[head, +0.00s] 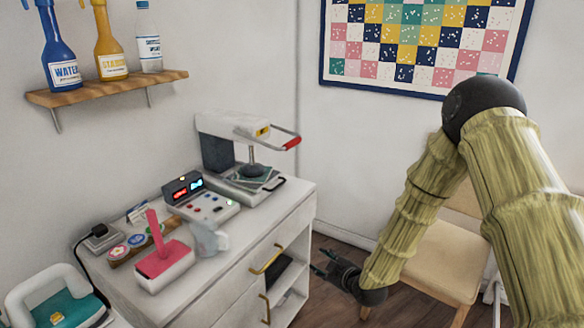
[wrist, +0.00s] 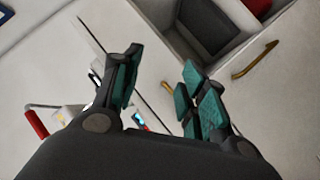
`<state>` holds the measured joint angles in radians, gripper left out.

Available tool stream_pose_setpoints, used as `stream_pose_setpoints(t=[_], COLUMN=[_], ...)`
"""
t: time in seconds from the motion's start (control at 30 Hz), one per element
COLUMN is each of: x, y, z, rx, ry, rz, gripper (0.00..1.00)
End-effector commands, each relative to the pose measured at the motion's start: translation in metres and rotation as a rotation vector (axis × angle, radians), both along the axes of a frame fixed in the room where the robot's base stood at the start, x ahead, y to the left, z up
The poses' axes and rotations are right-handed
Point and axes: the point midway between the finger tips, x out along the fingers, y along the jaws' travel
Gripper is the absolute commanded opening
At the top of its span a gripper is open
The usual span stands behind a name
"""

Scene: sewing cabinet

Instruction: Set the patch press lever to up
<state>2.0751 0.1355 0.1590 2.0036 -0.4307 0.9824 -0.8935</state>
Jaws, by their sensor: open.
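The patch press (head: 222,140) stands at the back right of the white cabinet top. It has a white upper arm, a dark column and a round pad above a small patterned patch on its base. Its lever has a red grip (head: 292,142) that sticks out to the right, roughly level with the upper arm. The red grip also shows at the left of the wrist view (wrist: 37,123). My gripper (head: 322,263) is open and empty. It is in front of the cabinet's right side, below the top and well below the lever, touching nothing that I can make out.
The white cabinet (head: 205,292) has brass handles (head: 268,261) and an open compartment. A wooden chair (head: 435,262) is behind my arm. A bottle shelf (head: 110,88) hangs at upper left.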

Motion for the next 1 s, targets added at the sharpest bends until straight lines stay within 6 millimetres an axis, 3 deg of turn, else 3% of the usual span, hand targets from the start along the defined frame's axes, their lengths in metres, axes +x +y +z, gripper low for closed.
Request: stream_pose_setpoints(t=[0.03, 0.2, 0.3, 0.4, 0.57, 0.77, 1.0], x=[0.032, 0.104, 0.127, 0.140, 0.148, 0.161, 0.192], y=[0.006, 0.026, 0.033, 0.037, 0.040, 0.049, 0.071], z=[0.033, 0.152, 0.211, 0.254, 0.284, 0.289, 0.297], rx=[-0.035, -0.182, -0.263, -0.320, -0.363, -0.367, -0.366], ry=[-0.121, -0.505, -0.687, -0.812, -0.900, -0.905, -0.903], rz=[0.042, 0.158, 0.192, 0.208, 0.217, 0.218, 0.218], gripper=[0.42, 0.42, 0.42, 0.42, 0.42, 0.42, 0.42])
